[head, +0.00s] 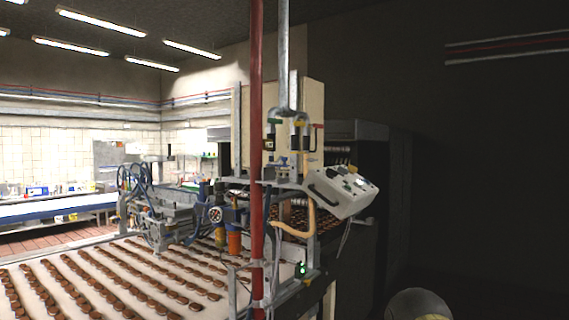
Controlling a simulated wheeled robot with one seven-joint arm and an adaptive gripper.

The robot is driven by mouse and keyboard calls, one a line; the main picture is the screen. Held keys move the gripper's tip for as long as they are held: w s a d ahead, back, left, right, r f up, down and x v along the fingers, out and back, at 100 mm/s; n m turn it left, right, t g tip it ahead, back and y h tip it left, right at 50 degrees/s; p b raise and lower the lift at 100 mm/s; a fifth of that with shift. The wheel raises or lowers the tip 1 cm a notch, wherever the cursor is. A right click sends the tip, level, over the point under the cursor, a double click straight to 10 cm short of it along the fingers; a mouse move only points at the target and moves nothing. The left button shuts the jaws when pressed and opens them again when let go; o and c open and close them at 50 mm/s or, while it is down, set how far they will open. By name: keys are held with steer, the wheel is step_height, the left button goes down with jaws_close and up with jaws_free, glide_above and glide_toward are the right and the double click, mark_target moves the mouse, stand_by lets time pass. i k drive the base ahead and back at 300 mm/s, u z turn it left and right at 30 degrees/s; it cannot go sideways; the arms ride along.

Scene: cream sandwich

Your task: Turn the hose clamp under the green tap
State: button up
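A small green tap handle (274,121) shows on the left branch of the grey forked pipe (284,90), above the machine. The fittings below it are dark and small. I cannot make out the hose clamp among them. A yellow handle (301,123) sits on the right branch, with a red handle (318,126) just right of it. My gripper is not in view. A rounded grey and yellowish part (420,305), which looks like part of my arm, shows at the bottom edge, well below and right of the tap.
A red vertical pipe (257,170) stands in front, left of the tap. A conveyor (100,262) with rows of brown biscuits fills the lower left. The right side is dark.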

mark_target(279, 161)
steer(key=k, duration=0.1)
steer(key=z, duration=1.8)
steer(key=i, duration=1.1)
steer(key=u, duration=1.85)
